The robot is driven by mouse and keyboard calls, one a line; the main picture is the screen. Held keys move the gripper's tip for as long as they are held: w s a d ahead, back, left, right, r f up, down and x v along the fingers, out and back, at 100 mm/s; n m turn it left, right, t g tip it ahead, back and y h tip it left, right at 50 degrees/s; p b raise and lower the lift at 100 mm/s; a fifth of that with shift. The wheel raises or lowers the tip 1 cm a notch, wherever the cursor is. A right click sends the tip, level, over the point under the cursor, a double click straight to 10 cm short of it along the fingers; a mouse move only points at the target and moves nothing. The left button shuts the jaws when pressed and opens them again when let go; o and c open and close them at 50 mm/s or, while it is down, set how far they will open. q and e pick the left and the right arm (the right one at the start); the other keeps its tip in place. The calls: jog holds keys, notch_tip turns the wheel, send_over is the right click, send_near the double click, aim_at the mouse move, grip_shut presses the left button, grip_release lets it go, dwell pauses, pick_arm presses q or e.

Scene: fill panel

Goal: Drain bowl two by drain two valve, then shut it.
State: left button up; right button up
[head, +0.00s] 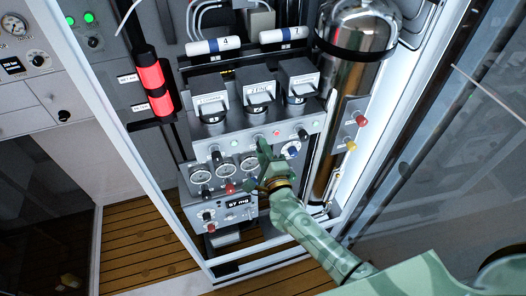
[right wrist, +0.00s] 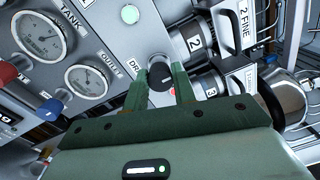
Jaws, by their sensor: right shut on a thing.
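My right gripper (head: 264,148) reaches up to the middle of the valve panel. In the right wrist view its two green fingers (right wrist: 160,90) are shut on a black valve knob (right wrist: 159,74), one finger on each side. A partly covered label beginning "DR" stands beside the knob. The fingers hide this knob in the head view. The filter unit marked "2 FINE" (head: 260,90) sits above it, the middle one of three; its plate also shows in the right wrist view (right wrist: 243,20). I cannot read the liquid level in its bowl. My left gripper is not in view.
Other black knobs (head: 217,157) (head: 303,135) sit on the same panel strip. Pressure gauges (head: 224,170) and a display reading "57 mg" (head: 238,203) lie below. A steel cylinder (head: 350,110) stands at the right, and a white frame post (head: 110,120) at the left.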

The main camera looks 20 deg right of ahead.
jog(key=shift+f, duration=0.1)
dwell(0.4)
jog(key=o, duration=1)
jog(key=shift+s, duration=0.1)
jog(key=s, duration=0.5)
jog(key=s+b, duration=0.1)
jog(key=s, duration=1)
jog(key=shift+d+f+b, duration=0.2)
jog(key=shift+f+b, duration=0.1)
